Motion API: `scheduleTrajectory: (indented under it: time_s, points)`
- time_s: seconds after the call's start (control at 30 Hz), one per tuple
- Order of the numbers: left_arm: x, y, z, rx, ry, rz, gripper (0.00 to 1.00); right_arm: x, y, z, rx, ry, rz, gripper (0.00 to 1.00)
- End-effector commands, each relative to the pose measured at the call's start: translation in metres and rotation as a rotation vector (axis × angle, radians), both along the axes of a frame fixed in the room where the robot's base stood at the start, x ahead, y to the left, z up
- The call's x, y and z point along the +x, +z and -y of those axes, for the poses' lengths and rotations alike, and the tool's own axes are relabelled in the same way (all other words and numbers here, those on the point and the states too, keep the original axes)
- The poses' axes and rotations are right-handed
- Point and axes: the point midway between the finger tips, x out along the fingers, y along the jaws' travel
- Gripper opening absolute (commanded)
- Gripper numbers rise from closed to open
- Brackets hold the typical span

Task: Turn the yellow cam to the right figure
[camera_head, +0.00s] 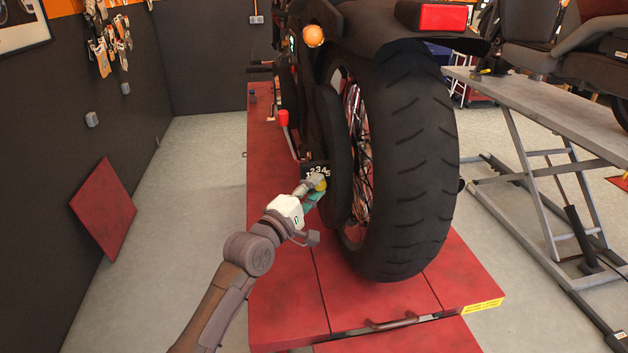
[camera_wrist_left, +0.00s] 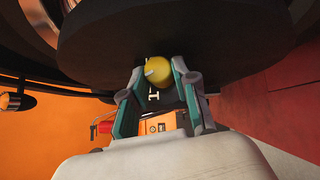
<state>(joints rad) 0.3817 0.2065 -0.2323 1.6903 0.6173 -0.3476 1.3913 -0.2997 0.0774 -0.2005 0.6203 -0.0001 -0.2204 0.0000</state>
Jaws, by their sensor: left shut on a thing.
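The yellow cam (camera_head: 321,186) sits low beside the rear wheel of the motorcycle. Just above it is a dark plate (camera_head: 316,165) with white figures running from 1 to 5. My left gripper (camera_head: 316,189) reaches in from the lower left and is shut on the cam. In the left wrist view the round yellow cam (camera_wrist_left: 158,70) is between the green-lined fingers (camera_wrist_left: 159,80), against a dark round part. A small light mark shows on the cam's left side. I cannot tell which figure it lines up with. My right gripper is not in view.
The large rear tyre (camera_head: 412,165) stands close to the right of my gripper. The motorcycle is on a red lift platform (camera_head: 290,285). A grey lift (camera_head: 530,100) with another vehicle is at the right. The floor at the left is mostly clear.

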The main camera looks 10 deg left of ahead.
Motion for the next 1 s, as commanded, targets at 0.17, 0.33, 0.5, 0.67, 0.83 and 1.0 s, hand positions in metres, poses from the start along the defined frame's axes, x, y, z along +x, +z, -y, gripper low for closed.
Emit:
scheduleTrajectory:
  time_s: [0.17,0.33,0.5,0.67,0.83,1.0]
  points:
    - [0.000,0.014,0.000,0.131,-0.001,-0.061,0.00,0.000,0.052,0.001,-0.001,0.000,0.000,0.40]
    - [0.000,0.018,0.001,0.276,-0.002,-0.122,0.00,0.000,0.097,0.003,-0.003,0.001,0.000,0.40]
    - [0.000,0.018,0.002,0.424,-0.003,-0.185,0.00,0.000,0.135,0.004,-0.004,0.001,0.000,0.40]
    - [0.000,0.016,0.003,0.555,-0.002,-0.238,0.00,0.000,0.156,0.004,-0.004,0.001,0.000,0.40]
    - [0.001,0.013,0.003,0.676,-0.002,-0.285,0.00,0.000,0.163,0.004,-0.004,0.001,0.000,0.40]
    - [0.001,0.012,0.004,0.767,-0.002,-0.323,0.00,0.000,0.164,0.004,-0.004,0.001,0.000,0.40]
